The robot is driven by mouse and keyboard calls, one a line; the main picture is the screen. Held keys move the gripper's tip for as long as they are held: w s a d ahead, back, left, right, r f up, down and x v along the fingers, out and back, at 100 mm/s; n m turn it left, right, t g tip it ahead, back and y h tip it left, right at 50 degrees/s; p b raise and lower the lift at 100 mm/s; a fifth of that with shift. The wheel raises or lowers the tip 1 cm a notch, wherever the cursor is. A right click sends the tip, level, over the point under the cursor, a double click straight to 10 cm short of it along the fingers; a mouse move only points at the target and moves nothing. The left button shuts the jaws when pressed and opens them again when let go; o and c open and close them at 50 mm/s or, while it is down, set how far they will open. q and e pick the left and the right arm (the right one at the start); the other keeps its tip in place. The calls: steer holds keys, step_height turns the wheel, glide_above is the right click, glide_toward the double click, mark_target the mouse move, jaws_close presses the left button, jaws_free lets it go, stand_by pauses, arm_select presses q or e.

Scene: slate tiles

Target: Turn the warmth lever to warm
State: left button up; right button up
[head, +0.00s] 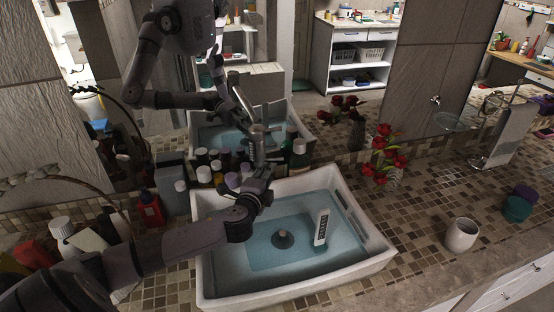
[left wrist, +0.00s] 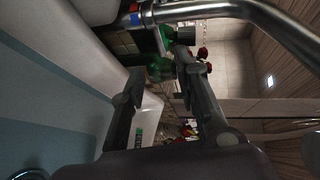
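The chrome faucet (head: 257,138) rises behind the white sink, at its back left. It also shows in the left wrist view as a curved chrome pipe (left wrist: 255,15) across the top, with a red and blue marked band (left wrist: 140,15) near its left end. I cannot clearly make out the warmth lever or its setting. My left gripper (head: 262,170) is beside the faucet, over the sink's back left rim. In the left wrist view its two fingers (left wrist: 160,68) are apart with nothing held between them. The pipe passes beyond the fingertips. My right gripper is not in view.
The white sink (head: 340,282) holds a small upright labelled box (head: 321,228). Bottles (head: 203,174) crowd the counter behind and left of the faucet. Red flowers (head: 388,158), a white cup (head: 461,235) and teal and purple jars (head: 517,207) are to the right. A mirror backs the counter.

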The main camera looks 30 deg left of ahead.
mark_target(275, 159)
arm_select(q)
steer(key=p+x, duration=0.1)
steer(key=x, duration=0.8)
steer(key=shift+w, duration=0.2)
steer(key=shift+a+f, duration=0.1)
steer(key=shift+c, duration=0.4)
jaws_close()
